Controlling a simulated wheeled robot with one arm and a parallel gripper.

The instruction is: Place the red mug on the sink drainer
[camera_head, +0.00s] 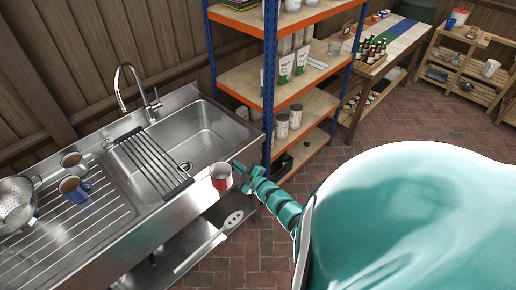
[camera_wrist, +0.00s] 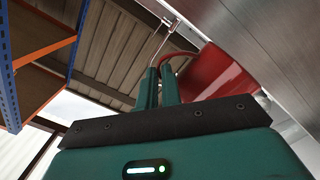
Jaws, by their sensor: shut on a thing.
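The red mug (camera_head: 221,177) is held in my gripper (camera_head: 239,168) by the front edge of the sink, in the head view. Its pale inside faces up. In the wrist view my gripper (camera_wrist: 160,88) is shut on the mug's handle, and the red mug body (camera_wrist: 210,82) is just right of the fingers. The ribbed drainer (camera_head: 75,215) of the steel sink lies to the left. A blue mug (camera_head: 76,191) stands on it. Whether the red mug touches the sink edge cannot be told.
A colander (camera_head: 16,203) and another mug (camera_head: 71,160) are on the drainer side. A slatted rack (camera_head: 152,160) lies across the basin (camera_head: 205,130), beside the faucet (camera_head: 137,90). An orange-and-blue shelf unit (camera_head: 285,88) stands close right of the sink. The drainer's front part is clear.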

